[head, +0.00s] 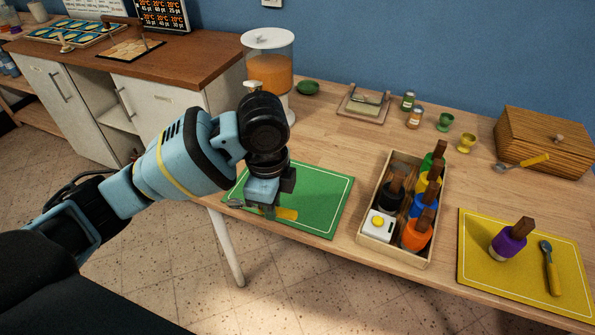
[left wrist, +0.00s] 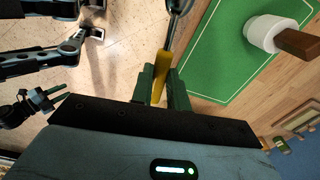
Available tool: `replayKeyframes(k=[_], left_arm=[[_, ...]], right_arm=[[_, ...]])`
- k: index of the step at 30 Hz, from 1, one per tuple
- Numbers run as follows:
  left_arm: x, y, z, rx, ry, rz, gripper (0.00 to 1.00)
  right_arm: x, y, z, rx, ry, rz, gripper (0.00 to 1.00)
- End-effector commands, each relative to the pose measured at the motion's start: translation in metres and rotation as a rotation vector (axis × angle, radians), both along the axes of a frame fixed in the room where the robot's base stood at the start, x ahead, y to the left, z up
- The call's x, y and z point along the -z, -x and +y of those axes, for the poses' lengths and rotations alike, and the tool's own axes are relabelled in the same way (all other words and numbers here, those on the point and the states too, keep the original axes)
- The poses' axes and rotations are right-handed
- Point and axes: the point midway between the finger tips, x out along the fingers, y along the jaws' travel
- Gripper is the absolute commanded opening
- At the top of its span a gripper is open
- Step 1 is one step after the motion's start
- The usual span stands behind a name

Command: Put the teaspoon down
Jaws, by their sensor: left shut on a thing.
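My left gripper (head: 264,208) is shut on the yellow handle of the teaspoon (head: 287,214). It holds the spoon low over the front left part of the green mat (head: 325,200). In the left wrist view the yellow handle (left wrist: 161,68) sits between the green fingers, and the metal end runs to the top edge. In the head view the metal bowl shows left of the gripper. I cannot tell whether the spoon touches the mat. My right gripper (left wrist: 55,95) is small at the left of the left wrist view; its opening is unclear.
A white object with a brown handle (left wrist: 262,33) stands on the green mat, hidden by my arm in the head view. A wooden box (head: 364,237) of coloured items stands right of the mat. The yellow mat (head: 480,270) holds a purple item (head: 511,240) and another spoon (head: 551,270).

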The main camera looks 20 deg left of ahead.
Motion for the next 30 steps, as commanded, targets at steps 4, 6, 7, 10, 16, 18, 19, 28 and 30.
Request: replayKeyframes(k=[4,6,7,10,16,18,19,28,30], left_arm=[[-0.003,0.014,0.005,-0.253,0.001,0.0,0.0],[-0.005,0.021,0.007,-0.375,0.001,0.0,0.0],[-0.005,0.024,0.008,-0.426,0.002,0.0,0.0],[-0.007,0.035,0.011,-0.599,0.003,0.001,0.0],[-0.01,0.057,0.017,-0.942,0.003,0.003,0.0],[-0.011,0.064,0.019,-1.059,0.004,0.004,0.0],[-0.011,0.067,0.02,-1.105,0.003,0.004,0.0],[-0.014,0.088,0.025,-1.419,0.001,0.009,0.0],[-0.014,0.09,0.026,-1.446,0.002,0.009,0.0]], right_arm=[[0.0,0.0,0.0,0.002,-0.001,0.0,0.36],[0.0,0.001,0.0,0.002,-0.001,0.001,0.36],[0.0,0.001,0.0,0.001,-0.001,0.002,0.36],[0.0,0.002,0.0,0.001,-0.001,0.003,0.36],[0.0,0.002,0.0,0.001,0.0,0.004,0.36],[0.001,0.002,0.0,0.001,0.0,0.004,0.36],[0.001,0.002,0.0,0.001,0.0,0.004,0.36],[0.001,0.002,0.0,0.002,-0.001,0.005,0.36],[0.001,0.002,0.0,0.002,-0.001,0.005,0.36]])
